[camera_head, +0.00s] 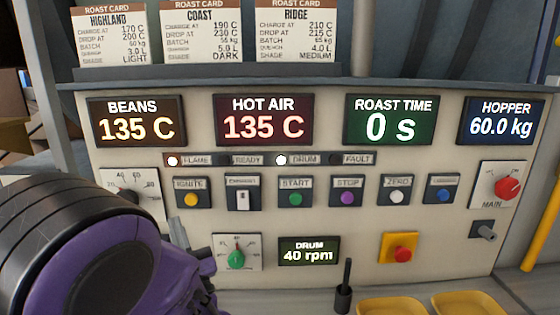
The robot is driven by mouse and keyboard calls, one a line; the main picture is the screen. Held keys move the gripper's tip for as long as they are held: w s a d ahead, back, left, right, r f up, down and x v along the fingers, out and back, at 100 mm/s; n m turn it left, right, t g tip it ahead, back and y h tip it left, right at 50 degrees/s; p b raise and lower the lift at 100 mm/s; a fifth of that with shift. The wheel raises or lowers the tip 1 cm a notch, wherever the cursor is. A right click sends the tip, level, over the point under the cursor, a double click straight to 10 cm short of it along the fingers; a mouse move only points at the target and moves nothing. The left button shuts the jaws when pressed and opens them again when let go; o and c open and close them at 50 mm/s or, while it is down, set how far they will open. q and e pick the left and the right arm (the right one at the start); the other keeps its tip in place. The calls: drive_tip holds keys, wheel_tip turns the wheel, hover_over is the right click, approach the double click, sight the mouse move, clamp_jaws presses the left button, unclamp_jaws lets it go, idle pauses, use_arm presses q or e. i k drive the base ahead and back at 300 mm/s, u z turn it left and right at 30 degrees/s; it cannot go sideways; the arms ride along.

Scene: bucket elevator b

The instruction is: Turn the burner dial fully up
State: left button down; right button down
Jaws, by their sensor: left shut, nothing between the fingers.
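A white dial plate with a 20-40-60-80 scale (145,180) sits at the left of the panel, and I take it to be the burner dial. Its dark knob (128,196) is partly covered by my left arm, so its pointer setting is unclear. My left arm, purple and black, fills the lower left. My left gripper (203,287) shows only as dark parts beside the arm, below and right of that dial; it is shut and empty. I cannot tell whether it touches anything. My right gripper is not in view.
A green dial (236,256) sits right of my arm, beside the 40 rpm drum display (309,251). Displays read beans 135 C and hot air 135 C. Flame and drum lamps are lit white. A row of buttons, a red main switch (508,187) and yellow trays (468,303) lie rightward.

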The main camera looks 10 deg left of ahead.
sight(131, 195)
drive_tip(key=k, duration=1)
